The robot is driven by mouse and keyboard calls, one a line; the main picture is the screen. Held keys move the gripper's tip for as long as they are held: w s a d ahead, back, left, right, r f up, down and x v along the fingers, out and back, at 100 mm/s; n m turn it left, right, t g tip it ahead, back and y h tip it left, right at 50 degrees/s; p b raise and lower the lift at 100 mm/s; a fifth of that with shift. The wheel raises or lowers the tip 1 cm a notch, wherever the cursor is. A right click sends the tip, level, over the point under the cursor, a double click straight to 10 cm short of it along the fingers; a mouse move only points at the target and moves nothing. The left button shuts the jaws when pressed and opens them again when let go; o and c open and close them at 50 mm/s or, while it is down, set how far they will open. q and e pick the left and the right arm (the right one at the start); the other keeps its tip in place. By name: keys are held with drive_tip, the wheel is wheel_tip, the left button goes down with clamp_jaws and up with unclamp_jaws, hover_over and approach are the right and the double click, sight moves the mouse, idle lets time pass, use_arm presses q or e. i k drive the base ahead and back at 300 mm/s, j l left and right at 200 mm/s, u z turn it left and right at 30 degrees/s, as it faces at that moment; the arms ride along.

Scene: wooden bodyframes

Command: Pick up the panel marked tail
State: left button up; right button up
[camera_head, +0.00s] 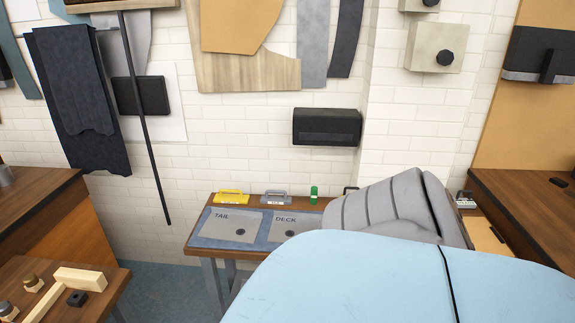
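The flat light-grey panel marked TAIL (226,224) lies on a blue mat (198,239) on a small wooden table. It has a small dark round spot near its lower right. A similar grey panel marked DECK (290,228) lies to its right, partly hidden by the light-blue body in front. A yellow handled piece (231,197) stands behind TAIL, and a grey-blue handled piece (276,198) stands behind DECK. Neither of my grippers is in view.
A wooden bench (60,283) with wooden bars is at lower left. A small green item (314,194) stands on the table's back edge.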

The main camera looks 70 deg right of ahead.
sight(243, 226)
drive_tip(key=z, duration=2.1)
